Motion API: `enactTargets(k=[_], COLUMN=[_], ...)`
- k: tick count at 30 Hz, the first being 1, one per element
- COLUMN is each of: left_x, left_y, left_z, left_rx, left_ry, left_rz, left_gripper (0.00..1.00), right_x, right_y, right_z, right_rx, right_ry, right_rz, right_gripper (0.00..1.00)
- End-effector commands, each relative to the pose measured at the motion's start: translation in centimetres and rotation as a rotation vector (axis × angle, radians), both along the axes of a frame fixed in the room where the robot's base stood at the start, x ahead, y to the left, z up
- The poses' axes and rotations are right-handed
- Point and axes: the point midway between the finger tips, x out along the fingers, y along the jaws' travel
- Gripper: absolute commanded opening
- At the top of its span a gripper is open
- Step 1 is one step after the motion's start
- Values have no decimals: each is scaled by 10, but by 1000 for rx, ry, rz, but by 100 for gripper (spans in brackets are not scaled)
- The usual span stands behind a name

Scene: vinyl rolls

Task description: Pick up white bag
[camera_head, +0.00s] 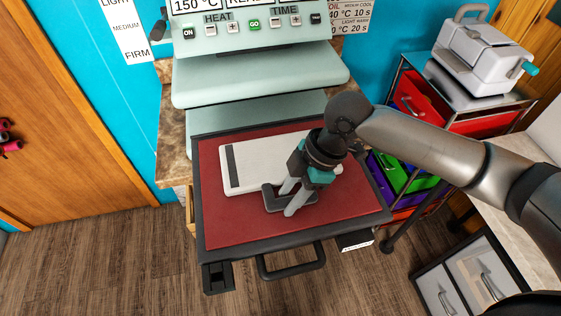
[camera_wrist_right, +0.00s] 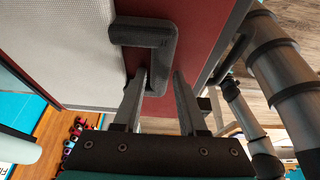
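The white bag (camera_head: 270,163) lies flat on the red pad of the pulled-out press tray. It has a dark band at its left end and a dark grey handle loop (camera_head: 268,197) on its near side. My right gripper (camera_head: 289,200) points down over the handle, its fingers spread. In the wrist view the bag (camera_wrist_right: 65,45) fills the upper left, and the handle (camera_wrist_right: 145,35) reaches toward the gap between the fingertips of my right gripper (camera_wrist_right: 160,82). The fingers are apart; whether either touches the handle is unclear. My arm hides the bag's right part. My left gripper is out of view.
The tray's dark rim (camera_head: 197,215) surrounds the red pad (camera_head: 240,225), with a handle (camera_head: 292,265) at the front. The green heat press (camera_head: 255,80) stands behind. A cart of coloured drawers (camera_head: 420,100) carries a white machine (camera_head: 475,55) at right. The floor in front is clear.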

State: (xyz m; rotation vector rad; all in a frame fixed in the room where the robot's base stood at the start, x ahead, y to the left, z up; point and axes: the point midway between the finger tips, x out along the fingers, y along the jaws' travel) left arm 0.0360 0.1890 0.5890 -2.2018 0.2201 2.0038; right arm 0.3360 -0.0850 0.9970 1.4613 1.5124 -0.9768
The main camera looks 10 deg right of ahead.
Motion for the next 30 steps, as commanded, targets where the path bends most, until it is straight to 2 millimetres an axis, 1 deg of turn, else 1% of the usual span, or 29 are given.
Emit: enactTargets(k=[1, 2, 10, 25, 30], left_x=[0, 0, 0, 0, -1], left_y=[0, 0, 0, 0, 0], left_z=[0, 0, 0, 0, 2], left_rx=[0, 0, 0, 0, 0], left_ry=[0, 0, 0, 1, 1], left_rz=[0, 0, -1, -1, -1], left_gripper=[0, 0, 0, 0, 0], right_x=[0, 0, 0, 1, 1], right_y=[0, 0, 0, 0, 0], right_z=[0, 0, 0, 1, 9], right_rx=[0, 0, 0, 0, 1], right_ry=[0, 0, 0, -1, -3], right_rz=[0, 0, 0, 0, 0], right_gripper=[35, 31, 1, 0, 0])
